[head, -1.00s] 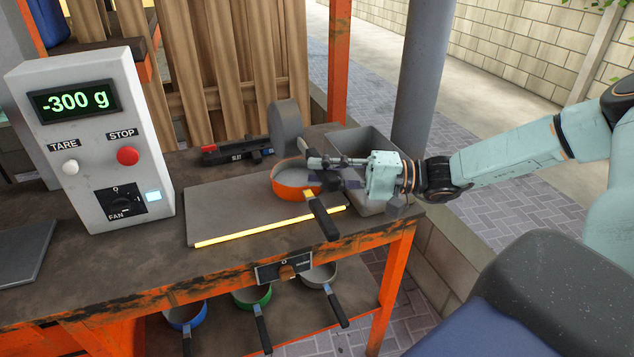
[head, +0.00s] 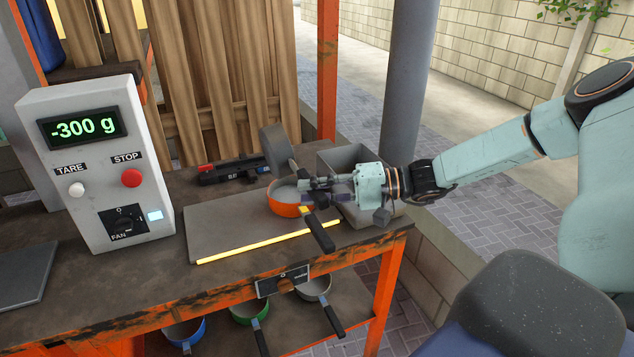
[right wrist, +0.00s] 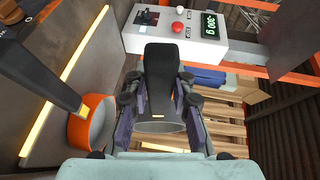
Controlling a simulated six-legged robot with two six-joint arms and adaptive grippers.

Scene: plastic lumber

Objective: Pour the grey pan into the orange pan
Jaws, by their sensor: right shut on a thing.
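The orange pan (head: 289,209) stands on the flat grey plate, its black handle toward the front right. It also shows at the left in the right wrist view (right wrist: 78,132). The grey pan (head: 275,148) is held tipped on its side, just behind and above the orange pan. My right gripper (head: 308,188) is shut on the grey pan and reaches in from the right, over the orange pan. Its fingers show around a black handle (right wrist: 160,75) in the right wrist view. I cannot see anything flowing, and the orange pan's inside is partly hidden. My left gripper is not in view.
The grey plate (head: 225,230) has a glowing yellow front edge. A scale box (head: 95,165) reading -300 g stands at the left. A grey bin (head: 345,160) stands behind my right gripper. Blue (head: 185,332), green (head: 249,312) and grey-rimmed pans (head: 313,289) hang below.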

